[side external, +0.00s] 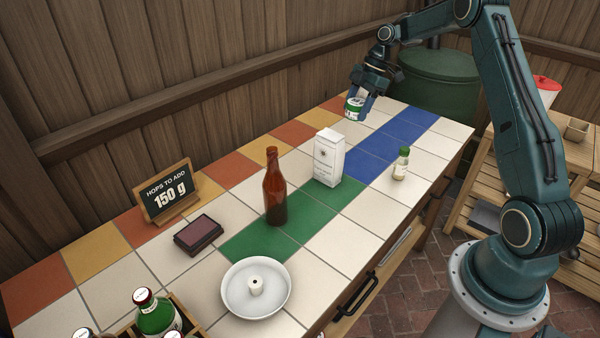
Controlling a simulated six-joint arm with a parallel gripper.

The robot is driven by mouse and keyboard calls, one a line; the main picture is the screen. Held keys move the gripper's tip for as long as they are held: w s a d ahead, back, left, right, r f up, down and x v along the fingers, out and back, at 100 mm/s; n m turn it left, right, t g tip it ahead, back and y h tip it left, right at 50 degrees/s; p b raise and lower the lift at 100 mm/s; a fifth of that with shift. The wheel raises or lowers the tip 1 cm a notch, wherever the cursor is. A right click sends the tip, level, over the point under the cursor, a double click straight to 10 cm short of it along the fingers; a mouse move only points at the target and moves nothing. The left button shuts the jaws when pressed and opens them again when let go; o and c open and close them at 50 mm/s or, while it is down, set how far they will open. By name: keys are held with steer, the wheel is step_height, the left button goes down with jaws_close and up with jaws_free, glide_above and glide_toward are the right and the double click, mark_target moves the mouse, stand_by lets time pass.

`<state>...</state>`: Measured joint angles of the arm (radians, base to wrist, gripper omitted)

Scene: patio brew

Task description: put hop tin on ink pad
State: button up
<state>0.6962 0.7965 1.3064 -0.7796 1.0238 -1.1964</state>
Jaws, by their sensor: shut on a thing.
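The hop tin (354,107) is a small green and white can at the far end of the tiled table. My gripper (361,100) is shut on it from above. The tin is upright between the fingers; I cannot tell whether its base touches the tiles. The ink pad (198,235) is a dark flat box with a maroon top. It lies on white tiles at the near left of the table, well away from my gripper, and nothing is on it.
Between them stand a white carton (328,158) and a brown bottle (275,190). A small bottle (401,164) stands right. A chalkboard sign (165,193) stands behind the pad, a white dish (256,308) in front. A bottle crate (188,318) is at the near edge.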

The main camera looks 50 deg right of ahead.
steer(key=shift+r, duration=0.45)
stand_by(0.3)
steer(key=w+a, duration=0.7)
steer(key=a, duration=0.4)
step_height(320, 180, up, 3)
glide_above(191, 232)
steer(key=d, duration=0.1)
steer(key=f, duration=1.9)
steer(key=shift+s+d+f, duration=0.25)
steer(key=shift+f, duration=0.15)
steer(key=shift+f, duration=0.1)
